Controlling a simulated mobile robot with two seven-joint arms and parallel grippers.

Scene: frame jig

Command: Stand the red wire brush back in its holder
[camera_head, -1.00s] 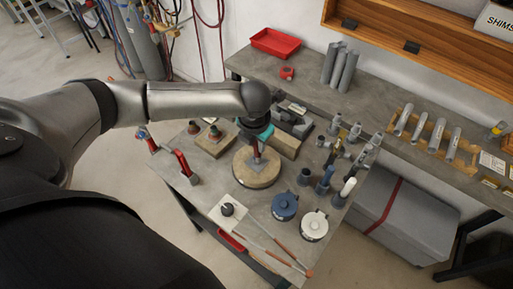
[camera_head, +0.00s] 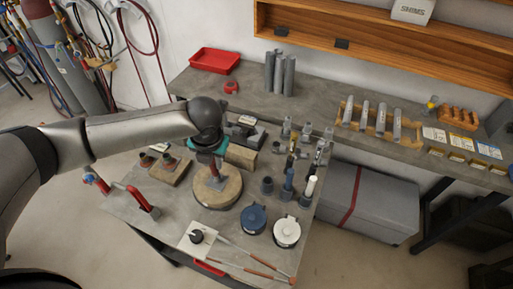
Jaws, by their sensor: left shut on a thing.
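My left gripper (camera_head: 211,149), dark with teal parts, points down over a round wooden disc (camera_head: 208,198) on the near bench. It is shut on a thin red upright thing (camera_head: 215,163), which looks like the red wire brush. Its lower end is at a small grey plate on the disc; I cannot tell whether it touches. The gripper hides its upper part. To the right stand dark cups: an empty-looking holder (camera_head: 267,187), one with a blue-handled tool (camera_head: 288,178) and one with a white-handled tool (camera_head: 311,187). My right gripper is not in view.
A blue round tin (camera_head: 253,219) and a white round tin (camera_head: 286,232) stand in front of the cups. Grey pipe fittings (camera_head: 320,152) stand behind them. A red clamp (camera_head: 140,200) is at the left edge. Long rods (camera_head: 250,262) lie along the front edge.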

